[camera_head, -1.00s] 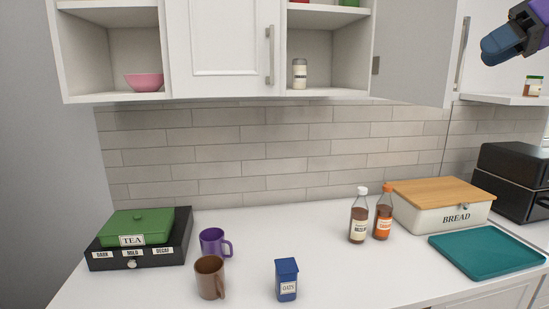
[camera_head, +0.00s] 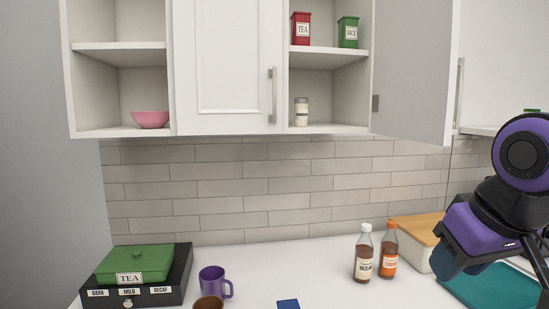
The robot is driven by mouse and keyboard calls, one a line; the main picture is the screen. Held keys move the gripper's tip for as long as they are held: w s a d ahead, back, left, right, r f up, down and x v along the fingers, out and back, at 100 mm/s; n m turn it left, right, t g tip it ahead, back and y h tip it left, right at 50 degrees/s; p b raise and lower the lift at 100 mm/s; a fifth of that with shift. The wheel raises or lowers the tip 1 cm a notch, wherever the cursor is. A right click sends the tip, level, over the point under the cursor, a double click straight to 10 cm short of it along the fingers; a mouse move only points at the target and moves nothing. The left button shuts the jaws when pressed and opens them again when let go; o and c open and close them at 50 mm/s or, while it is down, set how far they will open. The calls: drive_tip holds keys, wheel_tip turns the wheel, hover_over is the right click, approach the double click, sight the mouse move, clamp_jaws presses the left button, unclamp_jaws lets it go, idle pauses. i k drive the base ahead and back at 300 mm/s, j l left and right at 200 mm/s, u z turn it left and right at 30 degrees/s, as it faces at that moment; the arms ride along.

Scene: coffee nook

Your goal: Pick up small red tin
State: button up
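A small red tin (camera_head: 301,29) with a TEA label stands upright on the upper shelf of the open wall cabinet. A green tin (camera_head: 347,33) labelled RICE stands to its right on the same shelf, with a gap between them. My gripper (camera_head: 447,262) is at the right, low over the counter and well away from the red tin. It points down and to the left, in front of the bread box and the teal tray. Its fingers are seen from the side and partly merge together, so their opening cannot be made out.
An open cabinet door (camera_head: 416,70) stands right of the red tin's shelf. A small jar (camera_head: 301,112) is on the shelf below. Two bottles (camera_head: 364,255) stand on the counter near my gripper. A purple mug (camera_head: 213,281) and a green TEA box (camera_head: 137,264) are at the left.

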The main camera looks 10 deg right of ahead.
sight(300, 22)
drive_tip(key=l+u, duration=0.15)
drive_tip(key=l, duration=0.3)
drive_tip(key=l+u, duration=0.15)
drive_tip(key=l, duration=0.3)
drive_tip(key=l+u, duration=0.15)
drive_tip(key=l, duration=0.25)
drive_tip(key=k+l+u, duration=0.1)
drive_tip(key=l, duration=0.35)
drive_tip(key=k+l+u, duration=0.15)
drive_tip(key=l, duration=0.25)
drive_tip(key=l+u, duration=0.15)
drive_tip(key=l, duration=0.3)
drive_tip(key=k+l+u, duration=0.15)
drive_tip(key=l, duration=0.25)
drive_tip(key=i+j+z, duration=0.25)
drive_tip(key=j, duration=0.45)
drive_tip(key=j+z, duration=0.25)
drive_tip(key=j, duration=0.4)
